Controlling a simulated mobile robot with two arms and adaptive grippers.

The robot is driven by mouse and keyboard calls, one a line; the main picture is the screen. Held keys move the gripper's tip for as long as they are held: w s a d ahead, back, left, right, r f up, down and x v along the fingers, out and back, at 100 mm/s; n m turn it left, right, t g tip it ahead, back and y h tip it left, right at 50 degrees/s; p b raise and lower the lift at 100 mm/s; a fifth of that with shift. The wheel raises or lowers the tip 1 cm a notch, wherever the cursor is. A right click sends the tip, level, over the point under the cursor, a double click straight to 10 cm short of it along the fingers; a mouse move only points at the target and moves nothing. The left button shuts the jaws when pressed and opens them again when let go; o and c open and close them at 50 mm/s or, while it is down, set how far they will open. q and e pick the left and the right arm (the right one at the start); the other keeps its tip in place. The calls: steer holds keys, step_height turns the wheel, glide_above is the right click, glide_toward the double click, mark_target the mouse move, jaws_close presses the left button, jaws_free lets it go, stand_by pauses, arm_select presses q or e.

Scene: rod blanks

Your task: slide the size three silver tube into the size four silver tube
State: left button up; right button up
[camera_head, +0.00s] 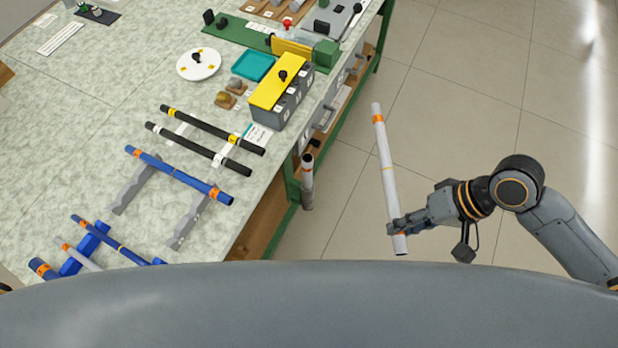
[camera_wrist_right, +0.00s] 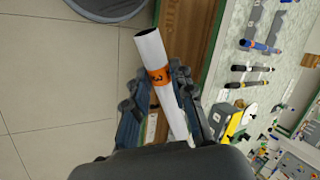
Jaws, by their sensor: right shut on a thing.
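My right gripper (camera_head: 397,227) is shut on a silver-white tube (camera_head: 387,172) near its lower end, over the floor to the right of the table. The tube stands steeply, leaning slightly, with an orange band near each end. In the right wrist view my right gripper (camera_wrist_right: 156,85) grips this tube (camera_wrist_right: 152,50), and its orange band reads 3. Another silver tube (camera_head: 307,185) stands upright at the table's right edge, its dark open mouth facing up; its size number is not readable. The held tube is apart from it. My left gripper is not in view.
The table (camera_head: 60,140) carries a blue tube (camera_head: 180,174) on grey V-supports, two black tubes (camera_head: 198,148), and more tubes on a blue support at lower left. A grey box with a yellow top (camera_head: 280,82) stands near the right edge. The floor (camera_head: 450,110) around the held tube is clear.

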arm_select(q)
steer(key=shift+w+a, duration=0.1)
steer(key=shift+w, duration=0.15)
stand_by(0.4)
